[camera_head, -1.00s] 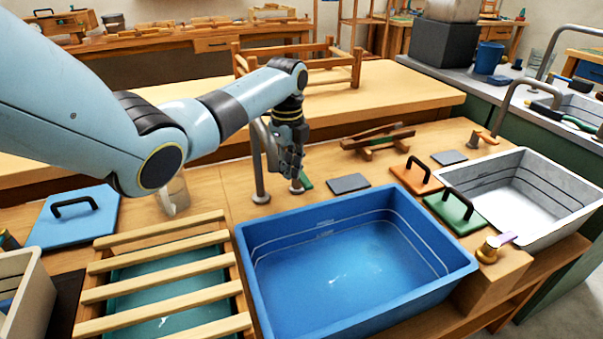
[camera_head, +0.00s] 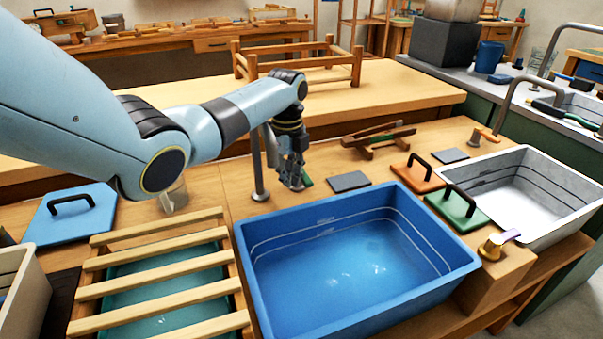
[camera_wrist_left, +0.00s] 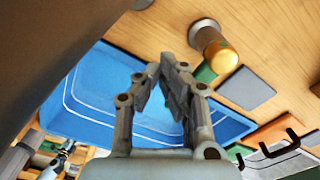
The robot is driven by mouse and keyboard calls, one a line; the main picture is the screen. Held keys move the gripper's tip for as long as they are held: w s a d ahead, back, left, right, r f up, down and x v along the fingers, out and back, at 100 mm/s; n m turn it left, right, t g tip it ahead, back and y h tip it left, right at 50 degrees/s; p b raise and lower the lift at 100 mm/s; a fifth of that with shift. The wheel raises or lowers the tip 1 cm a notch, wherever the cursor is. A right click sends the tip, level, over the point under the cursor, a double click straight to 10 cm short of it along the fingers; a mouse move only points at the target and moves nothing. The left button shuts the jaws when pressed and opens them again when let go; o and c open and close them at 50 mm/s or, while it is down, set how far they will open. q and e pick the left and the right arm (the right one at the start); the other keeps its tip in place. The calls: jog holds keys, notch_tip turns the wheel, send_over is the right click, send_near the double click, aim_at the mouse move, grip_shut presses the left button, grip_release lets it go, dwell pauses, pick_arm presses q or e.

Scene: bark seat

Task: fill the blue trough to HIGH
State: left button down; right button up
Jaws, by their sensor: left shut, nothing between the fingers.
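The blue trough (camera_head: 262,290) stands front centre in the head view, with pale level lines on its inner walls and pale glints low inside. The exact water level is hard to tell. It also shows in the left wrist view (camera_wrist_left: 90,95). My left gripper (camera_head: 294,184) is shut and empty, just behind the trough's far rim, beside a grey tap post (camera_head: 257,175). In the left wrist view its fingers (camera_wrist_left: 163,72) meet near a green lever (camera_wrist_left: 206,73) and a brass-ended tap fitting (camera_wrist_left: 222,57). The gripper partly hides the lever; contact is unclear. My right gripper is out of view.
A slatted teal trough (camera_head: 160,255) stands left, a white trough (camera_head: 560,200) right. A brass tap with a purple lever (camera_head: 495,244) sits on a block between blue and white troughs. Lids with handles (camera_head: 458,208) and a wooden rack (camera_head: 378,140) lie behind.

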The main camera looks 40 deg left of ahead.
aim_at(304, 175)
pick_arm(q)
jog(key=shift+w+f, duration=0.15)
jog(key=shift+w+d+f+b, duration=0.1)
jog(key=shift+w+d+b, duration=0.35)
jog(key=shift+w+b, duration=0.35)
jog(key=shift+w+d+b, duration=0.4)
jog(key=shift+w+b, duration=0.25)
jog(key=shift+w, duration=0.1)
notch_tip(304, 175, up, 4)
jog(key=p, duration=0.4)
jog(key=shift+r+p, duration=0.25)
jog(key=shift+p, duration=0.15)
jog(key=shift+f, duration=0.1)
jog(key=shift+f, duration=0.1)
jog(key=w+a+b, duration=0.2)
jog(key=w+b, duration=0.6)
jog(key=b, duration=0.5)
jog(key=shift+b, duration=0.4)
jog(key=shift+a, duration=0.1)
